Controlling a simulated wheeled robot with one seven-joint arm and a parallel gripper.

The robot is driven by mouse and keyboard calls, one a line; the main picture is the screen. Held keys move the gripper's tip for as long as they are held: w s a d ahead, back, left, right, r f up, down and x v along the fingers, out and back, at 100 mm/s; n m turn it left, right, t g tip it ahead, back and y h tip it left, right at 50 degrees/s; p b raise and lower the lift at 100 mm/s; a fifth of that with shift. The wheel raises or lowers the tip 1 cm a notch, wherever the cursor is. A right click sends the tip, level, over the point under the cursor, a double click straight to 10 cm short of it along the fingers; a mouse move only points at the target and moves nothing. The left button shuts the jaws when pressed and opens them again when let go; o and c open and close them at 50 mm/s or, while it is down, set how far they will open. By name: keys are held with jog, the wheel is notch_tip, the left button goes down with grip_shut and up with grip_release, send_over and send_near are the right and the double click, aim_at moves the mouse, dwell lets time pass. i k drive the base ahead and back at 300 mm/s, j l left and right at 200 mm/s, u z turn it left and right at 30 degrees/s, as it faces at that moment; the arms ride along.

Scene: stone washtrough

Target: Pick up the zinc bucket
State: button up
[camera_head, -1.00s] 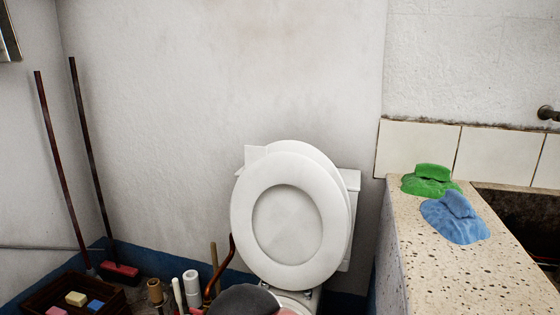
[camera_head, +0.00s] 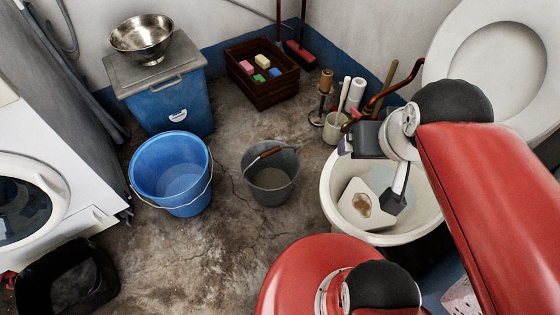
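The zinc bucket (camera_head: 272,190) is a small grey metal pail standing upright on the floor near the middle of the head view. Its wire handle with a brown wooden grip lies across its rim. Nothing covers it. My gripper (camera_head: 375,175) is to the right of the bucket, apart from it, and appears over the white tub. I see dark gripper parts and a black fingertip, but the opening between the fingers is not clear. I see nothing held in it.
A larger blue bucket (camera_head: 165,195) stands close left of the zinc bucket. The white tub (camera_head: 335,205) is to the right. A wooden crate (camera_head: 265,95) and upright brushes stand behind; a black basin (camera_head: 35,285) is front left. Stained floor in front is clear.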

aim_at(271, 169)
jog(key=z, duration=0.95)
jog(key=u, duration=1.55)
jog(key=i+j, duration=0.15)
jog(key=j, duration=0.15)
jog(key=i+j+z, duration=0.1)
jog(key=j, duration=0.25)
jog(key=i+j, duration=0.2)
jog(key=j, duration=0.1)
